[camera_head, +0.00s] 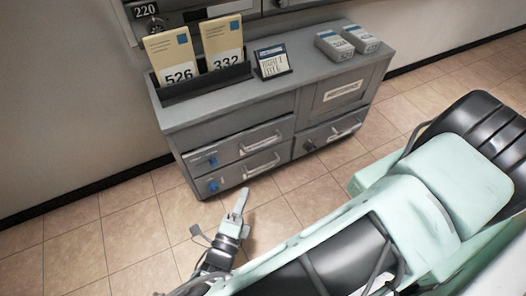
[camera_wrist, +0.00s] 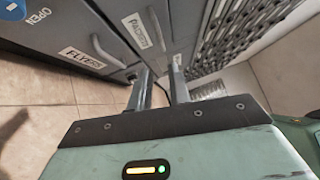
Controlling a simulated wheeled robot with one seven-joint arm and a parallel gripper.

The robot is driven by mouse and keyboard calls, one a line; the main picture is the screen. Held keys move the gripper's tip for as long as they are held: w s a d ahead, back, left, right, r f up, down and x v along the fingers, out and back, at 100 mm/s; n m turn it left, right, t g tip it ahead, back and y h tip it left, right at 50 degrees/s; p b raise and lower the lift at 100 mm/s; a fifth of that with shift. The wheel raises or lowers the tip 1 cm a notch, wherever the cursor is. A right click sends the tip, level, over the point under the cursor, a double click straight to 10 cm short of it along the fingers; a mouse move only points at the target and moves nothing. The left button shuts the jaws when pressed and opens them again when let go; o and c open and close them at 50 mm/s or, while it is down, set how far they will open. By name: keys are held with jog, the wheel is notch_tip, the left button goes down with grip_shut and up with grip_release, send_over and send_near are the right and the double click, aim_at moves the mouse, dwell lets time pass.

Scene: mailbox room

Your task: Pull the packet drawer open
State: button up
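A grey cabinet (camera_head: 285,90) stands against the wall in the head view. Its front has drawers with bar handles, but their labels are too small to read there. In the wrist view, a white packet label (camera_wrist: 137,31) sits on a grey drawer front, with a grey handle (camera_wrist: 157,27) just right of it. A flyers label (camera_wrist: 82,59) with its own handle (camera_wrist: 104,50) is to the left. The drawer fronts look closed. My gripper (camera_head: 241,192) is in front of the cabinet; in the wrist view its two fingers (camera_wrist: 159,72) are apart, with nothing visibly held between them.
Two numbered envelopes (camera_head: 197,59) in a holder, a small sign (camera_head: 273,61) and two boxes (camera_head: 347,41) stand on the cabinet top. A perforated grey panel (camera_wrist: 245,28) is at the right in the wrist view. The tiled floor (camera_head: 105,235) before the cabinet is clear.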

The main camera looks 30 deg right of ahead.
aim_at(263, 144)
jog(key=shift+b+x, duration=2.15)
jog(key=shift+x, duration=6.5)
jog(key=shift+d, duration=0.1)
jog(key=shift+s, duration=0.15)
grip_shut()
